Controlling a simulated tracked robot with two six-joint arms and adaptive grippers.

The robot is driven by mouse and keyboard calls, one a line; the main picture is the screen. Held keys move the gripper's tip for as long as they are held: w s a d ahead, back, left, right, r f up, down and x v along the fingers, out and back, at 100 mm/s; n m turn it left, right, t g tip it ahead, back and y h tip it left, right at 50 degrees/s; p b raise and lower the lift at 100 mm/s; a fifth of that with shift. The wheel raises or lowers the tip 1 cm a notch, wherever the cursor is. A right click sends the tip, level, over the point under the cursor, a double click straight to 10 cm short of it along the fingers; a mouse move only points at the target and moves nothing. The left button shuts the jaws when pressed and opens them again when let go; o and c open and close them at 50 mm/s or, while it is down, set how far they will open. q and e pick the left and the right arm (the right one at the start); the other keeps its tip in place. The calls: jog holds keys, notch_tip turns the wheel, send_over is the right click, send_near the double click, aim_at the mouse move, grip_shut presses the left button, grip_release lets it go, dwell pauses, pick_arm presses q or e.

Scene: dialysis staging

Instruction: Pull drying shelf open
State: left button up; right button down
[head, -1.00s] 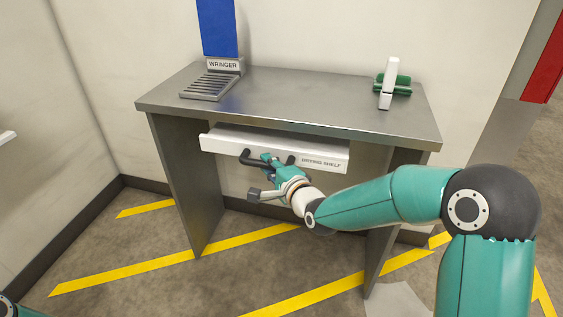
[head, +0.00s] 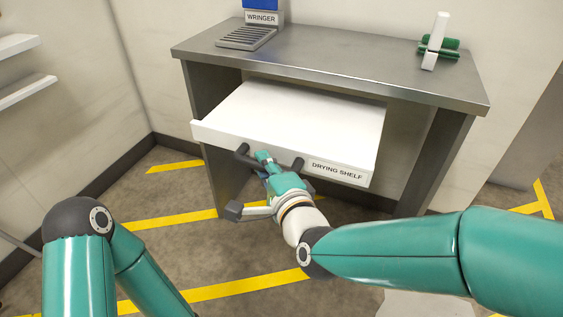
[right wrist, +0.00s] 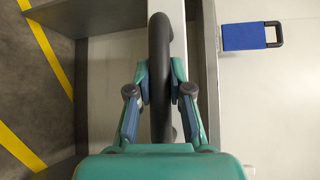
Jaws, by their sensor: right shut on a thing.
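The drying shelf (head: 300,112) is a white drawer-like shelf under a grey metal table. It stands well out from the table, with its white top surface showing and its label on the right of the front. Its dark bar handle (head: 243,157) is on the front face. My right gripper (head: 263,158) is shut on the handle. In the right wrist view the dark handle (right wrist: 160,75) runs between the two fingers of the gripper (right wrist: 160,88). My left arm shows at the lower left, but its gripper is out of view.
The metal table (head: 340,75) carries a wringer (head: 247,36) at the left and a green and white device (head: 437,45) at the right. White wall shelves (head: 25,90) are at the far left. The floor (head: 185,240) before the table is open, with yellow stripes.

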jog(key=shift+d+f, duration=0.15)
jog(key=shift+f, duration=0.05)
jog(key=c, duration=1.3)
grip_release()
jog(key=shift+d, duration=0.15)
jog(key=shift+o, duration=1.2)
jog(key=shift+w+r, duration=0.1)
jog(key=f+v, duration=0.1)
jog(key=v, duration=0.6)
jog(key=shift+s+r, duration=0.2)
jog(key=shift+r, duration=0.25)
